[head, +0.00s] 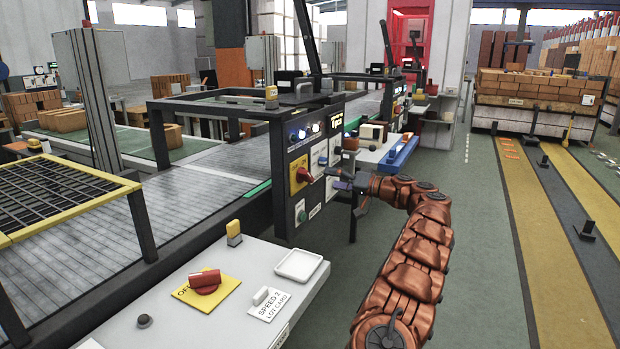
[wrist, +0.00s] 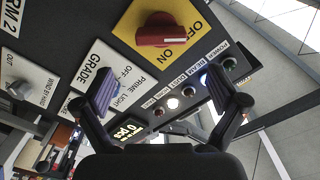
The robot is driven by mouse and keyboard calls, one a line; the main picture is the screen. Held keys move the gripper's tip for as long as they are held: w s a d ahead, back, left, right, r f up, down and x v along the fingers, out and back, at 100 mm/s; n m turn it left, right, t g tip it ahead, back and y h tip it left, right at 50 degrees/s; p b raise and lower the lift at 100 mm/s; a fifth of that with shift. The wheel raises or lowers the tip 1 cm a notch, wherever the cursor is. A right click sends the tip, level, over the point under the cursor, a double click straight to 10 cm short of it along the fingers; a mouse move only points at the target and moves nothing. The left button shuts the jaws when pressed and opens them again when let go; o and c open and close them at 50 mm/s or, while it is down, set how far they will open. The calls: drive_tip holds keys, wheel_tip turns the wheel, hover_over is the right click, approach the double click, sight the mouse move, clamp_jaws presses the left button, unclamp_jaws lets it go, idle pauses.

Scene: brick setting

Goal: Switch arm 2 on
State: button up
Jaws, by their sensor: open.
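A white plate reading "RM 2" (wrist: 14,12) is cut off at the wrist view's upper left edge. A white GRADE plate (wrist: 97,72) lies partly behind one finger. My gripper (head: 340,178) is open and empty in front of the panel; its fingers, also in the wrist view (wrist: 162,84), appear apart from the knob.
Indicator lights (wrist: 173,103) and a lit display (wrist: 128,130) share the panel. A white desk (head: 215,325) in front holds another red knob on a yellow plate (head: 232,285), a SPEED 2 card (head: 270,306) and a white tray (head: 298,265). The green floor to the right is mostly clear.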

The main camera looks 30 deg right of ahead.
sight(310, 174)
drive_tip(key=shift+x, duration=3.85)
drive_tip(key=shift+a, duration=0.15)
drive_tip(key=shift+c, duration=0.4)
drive_tip(key=c, duration=1.1)
drive_tip(key=shift+o, duration=0.2)
